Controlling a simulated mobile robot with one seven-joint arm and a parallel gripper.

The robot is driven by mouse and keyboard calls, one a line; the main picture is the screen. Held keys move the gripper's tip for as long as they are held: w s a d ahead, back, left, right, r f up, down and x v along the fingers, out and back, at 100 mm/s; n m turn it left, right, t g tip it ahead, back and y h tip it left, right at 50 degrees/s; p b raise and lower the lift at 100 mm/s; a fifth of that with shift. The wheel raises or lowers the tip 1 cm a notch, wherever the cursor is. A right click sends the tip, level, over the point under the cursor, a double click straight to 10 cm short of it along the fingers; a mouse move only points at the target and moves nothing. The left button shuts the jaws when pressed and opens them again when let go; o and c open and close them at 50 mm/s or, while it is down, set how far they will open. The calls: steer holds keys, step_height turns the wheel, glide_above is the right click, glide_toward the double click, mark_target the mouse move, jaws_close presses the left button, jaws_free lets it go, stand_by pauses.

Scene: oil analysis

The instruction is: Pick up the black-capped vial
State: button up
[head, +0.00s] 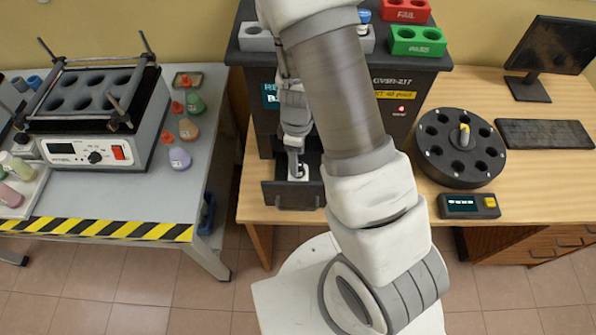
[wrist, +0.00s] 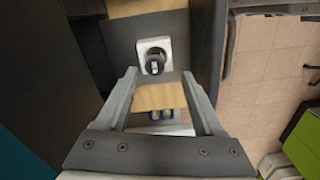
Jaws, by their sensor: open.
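The black-capped vial (wrist: 155,64) stands in a white square holder (wrist: 144,46) inside an open drawer, and I see it from above in the wrist view. In the head view the drawer (head: 292,195) is pulled out from the dark machine, with the white holder partly visible in it. My gripper (wrist: 160,78) is open, with its two fingers apart and nothing between them. The cap appears just beyond the fingertips, roughly centred between them. In the head view my gripper (head: 295,160) points down into the drawer and partly hides the vial.
The dark machine (head: 395,100) stands behind the drawer, with red (head: 405,10) and green (head: 418,41) racks on top. A round black carousel (head: 461,148) and small display box (head: 468,205) are at right. A heater block (head: 95,110) and flasks sit on the left table.

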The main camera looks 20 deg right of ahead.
steer(key=shift+w+d+f, duration=0.1)
steer(key=shift+w+f, duration=0.05)
steer(key=shift+f, duration=1.3)
steer(key=shift+w+d+f, duration=0.1)
steer(key=shift+w+f, duration=0.05)
steer(key=shift+f, duration=1.25)
jaws_close()
